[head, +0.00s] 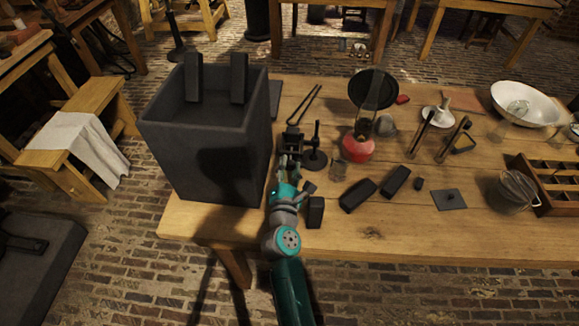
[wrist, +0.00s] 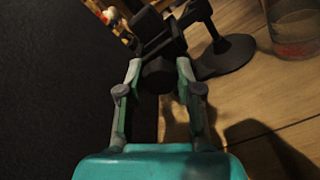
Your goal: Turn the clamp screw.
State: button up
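The clamp screw's dark faceted knob (wrist: 158,75) shows in the wrist view, between and just beyond my fingertips. It belongs to a black clamp (head: 290,142) at the left part of the table, close beside the big dark box. My gripper (wrist: 158,68) is open, with one finger on either side of the knob. The picture is too dark to tell if either finger touches it. In the head view my gripper (head: 287,168) is in front of the clamp and hides the knob.
The big dark box (head: 205,150) stands close on the left, its wall filling the wrist view's left side. A black stand (head: 315,158) and a glass jar (head: 338,170) are close on the right. Dark blocks (head: 357,195) lie near the front edge of the wooden table (head: 420,238).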

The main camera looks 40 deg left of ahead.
grip_shut()
jog(key=shift+n, duration=0.3)
jog(key=n, duration=1)
jog(key=shift+n, duration=2.2)
